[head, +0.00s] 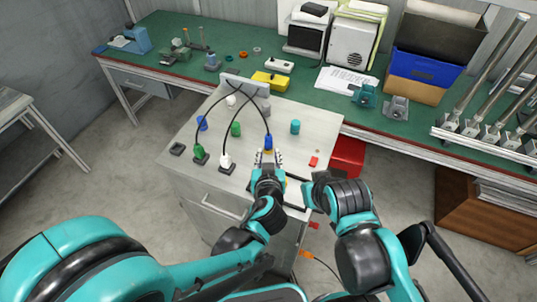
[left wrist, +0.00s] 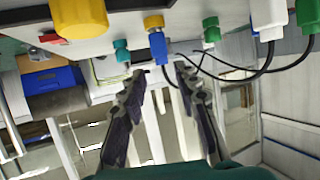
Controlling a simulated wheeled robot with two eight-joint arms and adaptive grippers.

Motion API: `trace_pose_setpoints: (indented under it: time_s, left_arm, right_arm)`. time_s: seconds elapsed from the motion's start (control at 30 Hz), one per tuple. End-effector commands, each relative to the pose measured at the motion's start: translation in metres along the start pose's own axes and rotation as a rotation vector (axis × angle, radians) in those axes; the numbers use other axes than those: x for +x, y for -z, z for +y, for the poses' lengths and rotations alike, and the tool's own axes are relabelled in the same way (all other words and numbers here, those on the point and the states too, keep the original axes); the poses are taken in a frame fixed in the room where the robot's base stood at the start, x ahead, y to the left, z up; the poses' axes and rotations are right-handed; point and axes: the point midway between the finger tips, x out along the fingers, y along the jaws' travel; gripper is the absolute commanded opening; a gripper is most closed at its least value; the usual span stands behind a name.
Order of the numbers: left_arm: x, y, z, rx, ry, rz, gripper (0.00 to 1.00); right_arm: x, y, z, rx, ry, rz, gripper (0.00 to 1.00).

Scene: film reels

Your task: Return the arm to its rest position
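My left gripper (head: 267,157) is over the front part of the grey cabinet top (head: 305,118), close to a blue plug (head: 268,142) with a black cable. In the left wrist view, my left gripper (left wrist: 160,69) has its two fingers spread, with nothing held between them. The blue plug (left wrist: 158,46) is just beyond the fingertips, in line with the gap. My right arm (head: 345,200) is folded at the right, beside the left wrist.
Green (head: 200,153) and white (head: 225,160) cabled plugs stand at the cabinet's front left. A teal cylinder (head: 295,127) stands right of the blue plug. A red bin (head: 347,155) is beside the cabinet. The long green bench (head: 225,75) behind holds boxes and tools.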

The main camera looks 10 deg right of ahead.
Motion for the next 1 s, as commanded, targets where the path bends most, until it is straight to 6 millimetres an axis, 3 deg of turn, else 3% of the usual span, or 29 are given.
trace_pose_setpoints:
  time_s: [0.37, 0.47, 0.63, 0.8, 0.9, 1.0]
  left_arm:
    - [0.000, 0.001, -0.007, -0.001, 0.011, -0.010, 0.31]
    - [-0.003, 0.005, -0.035, -0.002, 0.052, -0.049, 0.31]
    - [-0.028, 0.005, -0.123, -0.013, 0.160, -0.198, 0.31]
    - [-0.078, -0.011, -0.198, -0.044, 0.217, -0.366, 0.31]
    - [-0.112, -0.024, -0.226, -0.069, 0.217, -0.447, 0.31]
    - [-0.141, -0.036, -0.240, -0.094, 0.202, -0.504, 0.31]
  right_arm:
    - [0.000, 0.000, 0.000, 0.000, 0.000, 0.000, 0.00]
    - [0.000, 0.000, 0.000, 0.000, 0.000, 0.000, 0.00]
    - [0.000, 0.000, 0.000, 0.000, 0.000, 0.000, 0.00]
    - [0.000, 0.000, 0.000, 0.000, 0.000, 0.000, 0.00]
    - [0.000, 0.000, 0.000, 0.000, 0.000, 0.000, 0.00]
    - [0.000, 0.000, 0.000, 0.000, 0.000, 0.000, 0.00]
